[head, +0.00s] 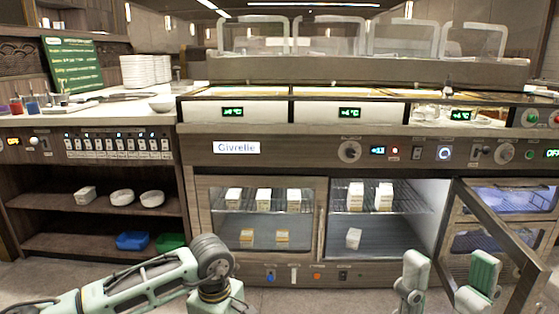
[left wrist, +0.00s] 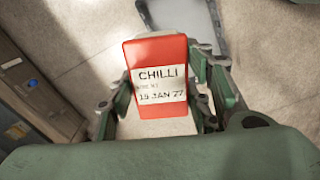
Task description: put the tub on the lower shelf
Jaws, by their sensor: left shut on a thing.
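My left gripper (left wrist: 165,100) is shut on a red tub (left wrist: 148,50) with a white label reading CHILLI and 19 JAN 27. The tub sits between its green fingers in the left wrist view. In the head view my left arm comes in low from the left; its gripper and the tub are cut off below the frame. My right gripper (head: 447,278) is open and empty at the bottom right. The fridge's right bay is open, with white cartons on its wire shelf (head: 412,207) and one tilted carton on its lower shelf (head: 385,240).
The open fridge door (head: 497,235) juts out at the right, beside my right gripper. The left bay (head: 320,220) is behind glass. An open cabinet (head: 60,200) at the left holds bowls above and blue (head: 132,240) and green tubs (head: 170,242) below.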

